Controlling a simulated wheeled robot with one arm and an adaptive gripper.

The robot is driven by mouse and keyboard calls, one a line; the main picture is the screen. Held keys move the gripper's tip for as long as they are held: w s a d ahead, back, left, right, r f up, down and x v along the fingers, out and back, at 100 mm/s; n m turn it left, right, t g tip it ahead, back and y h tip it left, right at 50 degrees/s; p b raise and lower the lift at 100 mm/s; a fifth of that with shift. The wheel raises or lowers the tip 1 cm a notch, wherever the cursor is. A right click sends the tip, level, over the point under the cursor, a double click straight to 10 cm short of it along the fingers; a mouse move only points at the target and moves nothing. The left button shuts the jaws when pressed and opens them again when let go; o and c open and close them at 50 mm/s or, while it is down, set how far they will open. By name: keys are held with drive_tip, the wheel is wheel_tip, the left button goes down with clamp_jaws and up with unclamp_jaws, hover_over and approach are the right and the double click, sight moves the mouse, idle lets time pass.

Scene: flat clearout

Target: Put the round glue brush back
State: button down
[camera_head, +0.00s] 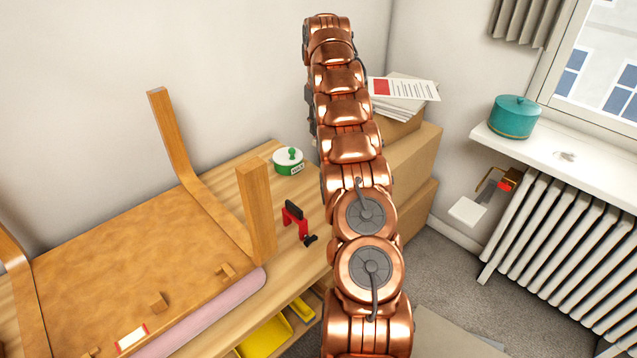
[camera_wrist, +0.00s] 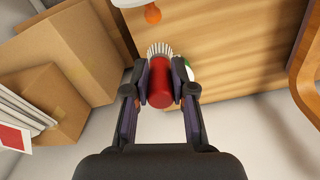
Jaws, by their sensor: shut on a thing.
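The round glue brush (camera_wrist: 161,84) is between the fingers of my gripper (camera_wrist: 160,92) in the wrist view. It has a thick red cylindrical handle and pale bristles that point away from my palm. My gripper is shut on the handle. Beside the bristles a white and green round thing shows, partly hidden by the brush and a finger. In the head view a white and green glue pot (camera_head: 288,161) with a green knob stands on the wooden bench (camera_head: 237,172), left of my arm. My gripper and the brush do not show in the head view.
A brown upholstered chair frame (camera_head: 120,262) lies on the bench. A red and black clamp (camera_head: 297,222) is near it. Stacked cardboard boxes (camera_head: 414,165) with papers (camera_head: 403,90) stand at the right. A teal pot (camera_head: 514,117) sits on the windowsill above a radiator.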

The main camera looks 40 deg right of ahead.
wheel_tip(320, 180, down, 2)
drive_tip(key=shift+f, duration=0.2)
wheel_tip(320, 180, down, 15)
drive_tip(key=p, duration=0.3)
idle(0.3)
drive_tip(key=shift+f, duration=0.1)
drive_tip(key=c, duration=1)
unclamp_jaws()
drive_tip(key=shift+o, duration=0.2)
wheel_tip(320, 180, up, 12)
drive_tip(key=b, duration=0.3)
drive_tip(key=shift+d, duration=0.1)
